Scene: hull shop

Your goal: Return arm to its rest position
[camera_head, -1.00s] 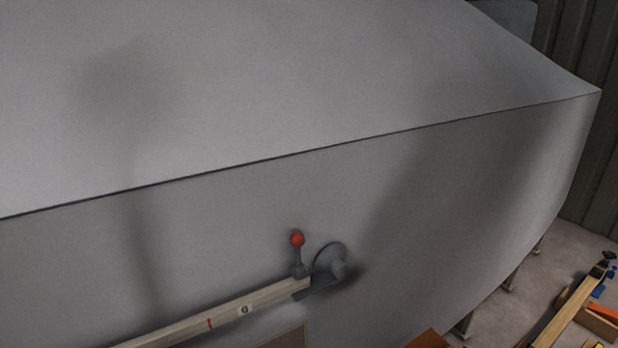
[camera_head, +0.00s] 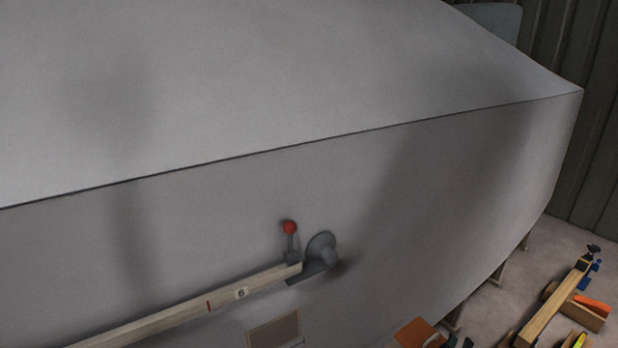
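Neither of my arms can be made out in the head view, and I see no gripper fingers. The large grey hull (camera_head: 430,200) fills most of the picture. A long pale wooden batten (camera_head: 180,316) runs along its lower side, with a red mark and a small white label on it. At its right end are a grey suction cup (camera_head: 322,251) against the hull and an upright lever with a red ball knob (camera_head: 290,227). Soft dark shadows lie on the hull.
A tan rectangular panel (camera_head: 274,330) is below the batten. An orange-brown piece (camera_head: 416,333) shows at the bottom edge. At the lower right are a wooden bar (camera_head: 553,306) with a dark clamp-like end and orange-handled tools.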

